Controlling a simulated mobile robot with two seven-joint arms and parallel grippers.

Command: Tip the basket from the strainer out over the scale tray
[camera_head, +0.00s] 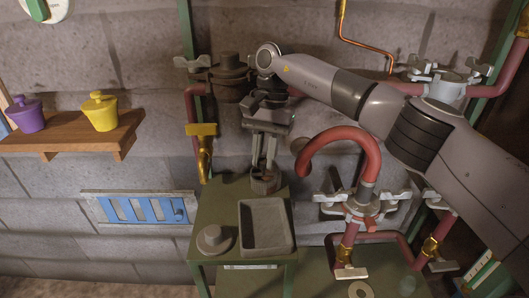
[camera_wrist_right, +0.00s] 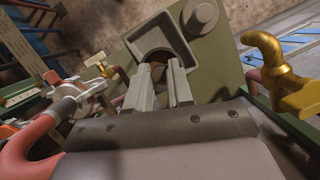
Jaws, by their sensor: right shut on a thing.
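My right gripper (camera_head: 265,166) points down over the green table and is shut on a small dark reddish-brown basket (camera_head: 264,183). The basket looks upright; its contents cannot be made out. The grey scale tray (camera_head: 287,222) lies on the table, just in front of and below the basket in the head view. In the right wrist view, my right gripper's fingers (camera_wrist_right: 160,78) reach toward the tray (camera_wrist_right: 187,57), and the basket is mostly hidden between them. I cannot tell for sure which fitting is the strainer. My left gripper is not in view.
A round grey lid-like piece (camera_head: 213,239) lies left of the tray. A brass tap (camera_head: 203,150) stands behind the table's left side. A red curved pipe (camera_head: 345,137) and clamped fittings (camera_head: 362,207) crowd the right. A shelf (camera_head: 70,138) holds purple and yellow pots.

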